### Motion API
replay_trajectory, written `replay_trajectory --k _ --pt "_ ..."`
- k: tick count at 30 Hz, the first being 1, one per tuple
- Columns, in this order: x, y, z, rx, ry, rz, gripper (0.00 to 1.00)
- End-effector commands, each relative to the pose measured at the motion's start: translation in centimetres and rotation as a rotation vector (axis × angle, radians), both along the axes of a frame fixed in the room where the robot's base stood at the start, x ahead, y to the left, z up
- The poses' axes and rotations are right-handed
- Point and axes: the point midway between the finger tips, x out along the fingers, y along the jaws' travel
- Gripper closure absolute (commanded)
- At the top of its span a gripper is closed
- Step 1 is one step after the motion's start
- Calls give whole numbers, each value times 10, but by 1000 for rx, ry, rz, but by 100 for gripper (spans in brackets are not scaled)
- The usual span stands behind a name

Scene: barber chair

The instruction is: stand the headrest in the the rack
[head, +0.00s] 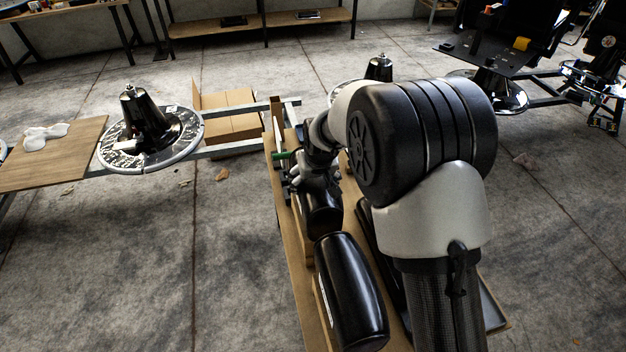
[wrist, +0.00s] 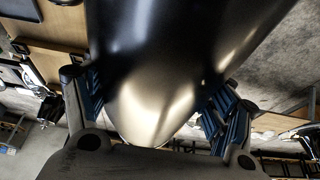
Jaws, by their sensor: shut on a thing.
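In the wrist view my gripper (wrist: 155,118) has its two blue-padded fingers closed on either side of a glossy black, rounded headrest (wrist: 160,60). In the head view this held headrest (head: 323,213) shows as a dark shape just below my gripper (head: 314,180), partly hidden by the arm. A second black padded headrest (head: 352,292) is nearer the camera, beside a wooden strip. The wooden structure (head: 288,232) under them appears to be the rack or its bench; its slots are mostly hidden, so I cannot tell whether the held headrest touches it.
My arm covers the right part of the bench, where a dark tray edge (head: 493,308) shows. A green-handled item (head: 284,155) lies near the bench's far end.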

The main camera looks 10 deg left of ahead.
Motion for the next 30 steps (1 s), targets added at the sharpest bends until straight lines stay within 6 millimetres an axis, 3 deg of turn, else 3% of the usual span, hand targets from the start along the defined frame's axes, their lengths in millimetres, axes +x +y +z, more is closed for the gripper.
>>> replay_trajectory --k 2,3,12,25,30 --pt "2 1 0 3 -5 0 66" --pt "2 1 0 3 -6 0 23" --pt "1 0 -1 1 -3 0 3" --pt "-2 -1 -3 -2 5 0 0" --pt "-5 -3 14 0 -1 0 0"
